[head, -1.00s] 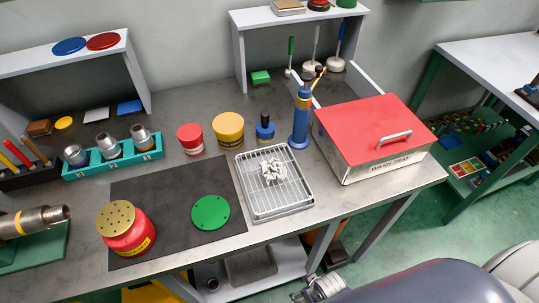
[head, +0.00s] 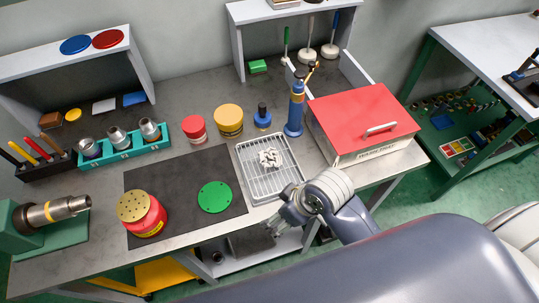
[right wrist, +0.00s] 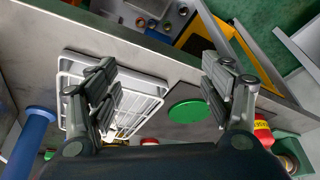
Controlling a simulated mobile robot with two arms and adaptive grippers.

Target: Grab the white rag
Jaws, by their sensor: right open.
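The white rag (head: 269,158) lies crumpled on the wire rack of a shallow metal tray (head: 287,194) near the right end of the bench. My right gripper (head: 277,224) is open and empty at the bench's front edge, in front of the tray and apart from the rag. In the right wrist view my open gripper (right wrist: 165,100) has its fingers wide apart. My left gripper is not in view.
A red-lidded waste box (head: 362,118) stands right of the tray. A blue pump bottle (head: 295,112) and a small blue bottle (head: 262,118) stand behind it. A green disc (head: 215,197) and a red can (head: 146,222) are on the dark mat (head: 186,180) to the left.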

